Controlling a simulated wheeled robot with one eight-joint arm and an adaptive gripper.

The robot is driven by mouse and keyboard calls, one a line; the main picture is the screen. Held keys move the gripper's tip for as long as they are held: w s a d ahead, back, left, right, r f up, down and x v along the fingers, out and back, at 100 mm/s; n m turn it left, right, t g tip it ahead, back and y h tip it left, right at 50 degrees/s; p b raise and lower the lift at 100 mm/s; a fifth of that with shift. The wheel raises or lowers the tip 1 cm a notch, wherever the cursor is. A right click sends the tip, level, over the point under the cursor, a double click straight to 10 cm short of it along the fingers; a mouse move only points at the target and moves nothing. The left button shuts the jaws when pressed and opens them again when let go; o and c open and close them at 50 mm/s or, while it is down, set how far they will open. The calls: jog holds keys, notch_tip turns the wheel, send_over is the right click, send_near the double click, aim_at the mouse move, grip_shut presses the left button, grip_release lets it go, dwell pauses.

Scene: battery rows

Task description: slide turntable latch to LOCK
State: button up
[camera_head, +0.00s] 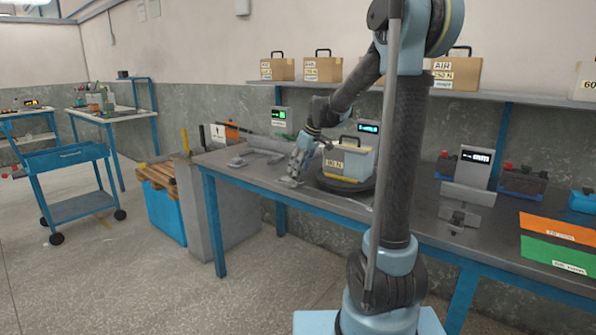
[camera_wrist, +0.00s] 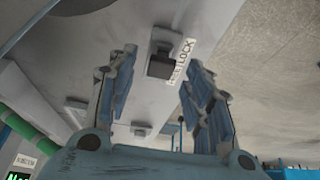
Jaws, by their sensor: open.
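The turntable (camera_head: 366,187) is a dark round disc on the long bench, with a battery box (camera_head: 337,163) marked with a number and N standing on it. The latch (camera_wrist: 160,67) is a small dark block on a grey base, beside a white label (camera_wrist: 181,60) reading FREE and LOCK. The block sits nearer the FREE end. My gripper (camera_wrist: 160,62) is open, its fingers on either side of the latch in the picture; contact cannot be told. In the head view my gripper (camera_head: 294,171) is low over the bench, left of the turntable, and hides the latch.
The bench (camera_head: 240,173) has grey fixtures at its left end and a display stand (camera_head: 468,175) right of my arm. Orange (camera_head: 560,229) and green (camera_head: 558,254) mats lie at the right. A shelf (camera_head: 510,97) with boxes runs above. A blue cart (camera_head: 75,180) stands at left.

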jog(key=v, duration=1)
jog(key=shift+d+r, duration=0.15)
jog(key=shift+r, duration=0.05)
jog(key=s+d+f+m+h, duration=0.1)
jog(key=s+d+f+m, duration=0.2)
jog(key=s, duration=0.8)
jog(key=s+d+f+m+h, duration=0.1)
jog(key=s+d+f+m, duration=0.2)
jog(key=s+d+f, duration=0.3)
jog(key=s+d+f+m+h, duration=0.1)
jog(key=s+d+f+m, duration=0.3)
jog(key=s+f, duration=0.8)
jog(key=s+d, duration=0.1)
jog(key=s, duration=0.4)
jog(key=shift+s+d+f+g, duration=0.2)
jog(key=shift+s+d+g, duration=0.1)
jog(key=shift+d, duration=0.05)
jog(key=shift+w+f, duration=0.2)
jog(key=shift+w, duration=0.2)
